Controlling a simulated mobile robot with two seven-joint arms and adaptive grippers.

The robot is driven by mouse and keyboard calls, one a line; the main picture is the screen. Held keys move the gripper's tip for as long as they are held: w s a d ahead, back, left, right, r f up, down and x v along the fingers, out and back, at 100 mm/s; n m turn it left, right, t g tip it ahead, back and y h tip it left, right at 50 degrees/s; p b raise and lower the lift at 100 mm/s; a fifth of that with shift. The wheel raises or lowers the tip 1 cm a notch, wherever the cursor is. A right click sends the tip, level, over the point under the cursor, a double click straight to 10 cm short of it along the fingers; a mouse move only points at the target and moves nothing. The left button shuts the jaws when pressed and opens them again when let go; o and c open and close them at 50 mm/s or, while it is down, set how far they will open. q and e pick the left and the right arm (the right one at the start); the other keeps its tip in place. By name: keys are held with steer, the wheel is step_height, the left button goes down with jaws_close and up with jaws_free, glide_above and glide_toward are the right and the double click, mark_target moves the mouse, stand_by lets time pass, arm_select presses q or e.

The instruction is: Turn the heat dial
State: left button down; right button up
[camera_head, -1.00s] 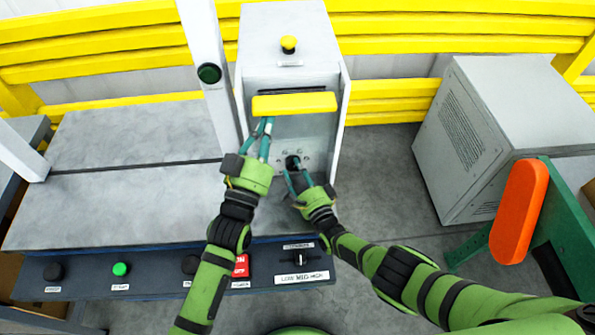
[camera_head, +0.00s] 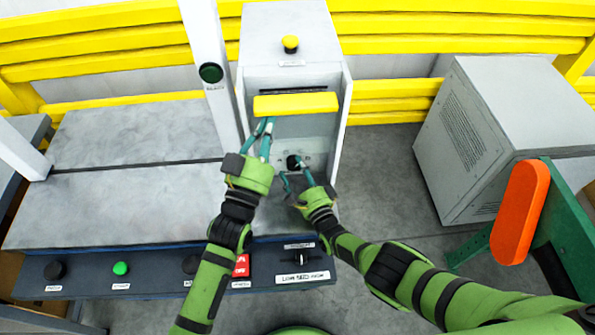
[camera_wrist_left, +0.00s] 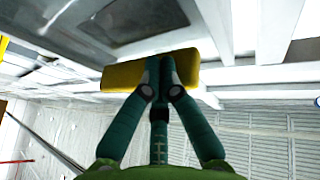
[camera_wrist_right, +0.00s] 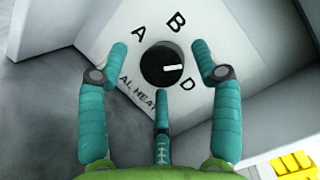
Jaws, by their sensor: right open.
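The heat dial is a round black knob (camera_wrist_right: 162,66) on a pale panel, marked A, B and D, with part of a "HEAT" label showing. Its white mark points right, between B and D. The knob also shows in the head view (camera_head: 293,162). My right gripper (camera_wrist_right: 160,62) is open, one finger on each side of the knob in the picture, and holds nothing; contact cannot be told. In the head view it (camera_head: 297,177) is just below the dial. My left gripper (camera_head: 266,122) is shut, its fingertips together at the yellow bar (camera_wrist_left: 122,76); whether they touch it is unclear.
A front control strip (camera_head: 75,287) carries several knobs, a red switch (camera_head: 241,266) and a LOW/HIGH selector (camera_head: 303,258). A grey cabinet (camera_head: 470,140) stands at right, with open floor between.

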steer(key=shift+d, duration=0.1)
steer(key=shift+s+d+f, duration=0.25)
steer(key=shift+s, duration=0.4)
steer(key=v, duration=1)
steer(key=shift+s+r, duration=0.15)
steer(key=shift+s, duration=0.15)
